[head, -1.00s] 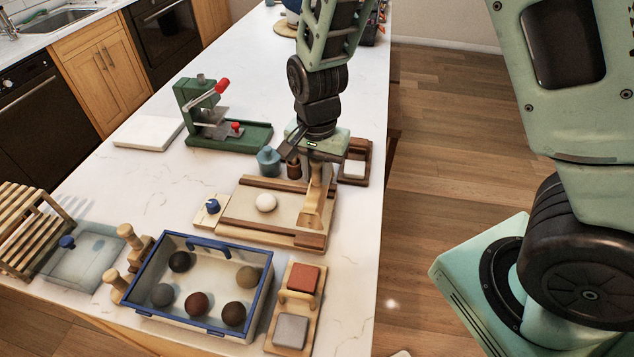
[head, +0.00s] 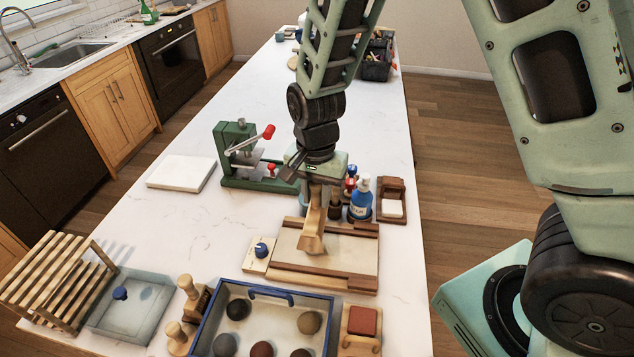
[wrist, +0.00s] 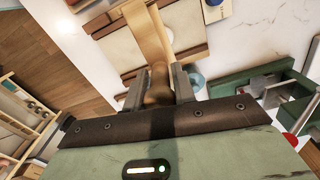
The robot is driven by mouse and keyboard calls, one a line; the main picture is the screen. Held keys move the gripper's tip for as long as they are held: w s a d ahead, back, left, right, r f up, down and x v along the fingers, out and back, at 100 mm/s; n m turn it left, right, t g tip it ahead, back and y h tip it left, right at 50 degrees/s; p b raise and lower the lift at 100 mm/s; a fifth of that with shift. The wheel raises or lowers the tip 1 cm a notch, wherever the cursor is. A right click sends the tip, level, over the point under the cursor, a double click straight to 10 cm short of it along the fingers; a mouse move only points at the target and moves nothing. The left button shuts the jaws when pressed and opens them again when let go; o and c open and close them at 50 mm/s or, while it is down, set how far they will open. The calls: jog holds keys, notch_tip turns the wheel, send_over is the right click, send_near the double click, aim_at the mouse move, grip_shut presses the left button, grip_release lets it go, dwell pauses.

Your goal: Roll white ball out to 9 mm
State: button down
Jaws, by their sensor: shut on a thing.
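In the wrist view the pin (wrist: 147,38) reaches away from the jaws over the board. I cannot tell whether its low end touches the board. The board (head: 350,256) has a pale surface and brown wooden rails along its long sides.
A small plate with a blue knob (head: 261,249) stands left of the board. A blue bottle (head: 361,202) stands behind it, and a green press (head: 238,160) farther left. A blue-rimmed box (head: 208,318) of dark balls stands in front.

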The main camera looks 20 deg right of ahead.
jog(key=shift+w+a+f, duration=0.2)
jog(key=shift+a+f, duration=0.05)
notch_tip(320, 180, down, 5)
jog(key=b, duration=0.5)
jog(key=shift+f, duration=0.2)
jog(key=shift+f+b, duration=0.55)
jog(key=shift+f, duration=0.15)
dwell(0.4)
jog(key=shift+w+a, duration=0.2)
jog(key=shift+a, duration=0.2)
jog(key=shift+f, duration=0.1)
jog(key=shift+s+d+f, duration=0.2)
jog(key=shift+s+d, duration=0.15)
jog(key=shift+d, duration=0.1)
